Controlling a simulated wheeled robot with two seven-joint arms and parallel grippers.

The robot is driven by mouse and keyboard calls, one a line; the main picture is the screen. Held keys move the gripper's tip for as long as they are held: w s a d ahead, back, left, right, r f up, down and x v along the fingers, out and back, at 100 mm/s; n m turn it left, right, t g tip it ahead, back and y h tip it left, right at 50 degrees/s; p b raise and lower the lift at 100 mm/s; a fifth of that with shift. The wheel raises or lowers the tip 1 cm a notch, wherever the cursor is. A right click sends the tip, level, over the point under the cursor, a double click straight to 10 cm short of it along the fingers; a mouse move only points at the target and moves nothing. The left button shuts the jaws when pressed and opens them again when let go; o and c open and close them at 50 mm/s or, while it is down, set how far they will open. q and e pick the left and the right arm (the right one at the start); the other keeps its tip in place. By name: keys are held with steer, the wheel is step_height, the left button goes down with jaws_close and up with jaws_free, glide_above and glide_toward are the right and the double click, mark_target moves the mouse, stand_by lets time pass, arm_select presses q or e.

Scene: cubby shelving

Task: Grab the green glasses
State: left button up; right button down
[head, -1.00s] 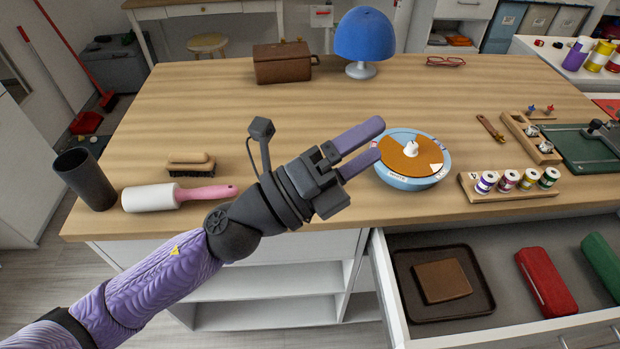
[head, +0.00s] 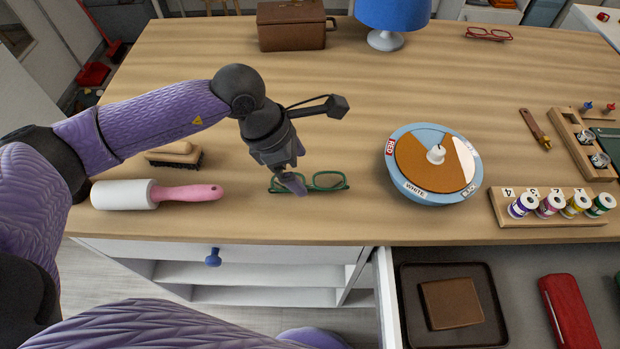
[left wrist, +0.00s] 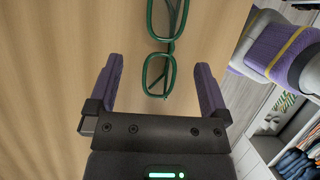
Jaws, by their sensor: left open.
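The green glasses (head: 328,181) lie on the wooden tabletop, left of the round dial. In the head view my left gripper (head: 292,186) points down over their left part and hides some of it. In the left wrist view the green glasses (left wrist: 160,72) lie ahead of my left gripper (left wrist: 160,88), whose two purple fingers are spread wide. The near lens sits between the fingertip lines, and nothing is held. My right gripper is not in view.
A blue dial (head: 435,195) stands right of the glasses. A pink-handled roller (head: 150,194) and a brush (head: 175,154) lie to the left. An open drawer (head: 385,290) juts out at the front right. Red glasses (head: 488,34) lie at the back.

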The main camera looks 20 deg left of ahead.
mark_target(308, 180)
arm_select(q)
steer(key=x, duration=0.3)
steer(key=shift+s+d+f+b, duration=0.15)
steer(key=shift+f+b, duration=0.2)
steer(key=shift+b, duration=0.05)
steer(key=shift+d+f, duration=0.1)
steer(key=shift+f, duration=0.15)
steer(key=shift+r, duration=0.1)
steer(key=shift+c, duration=0.3)
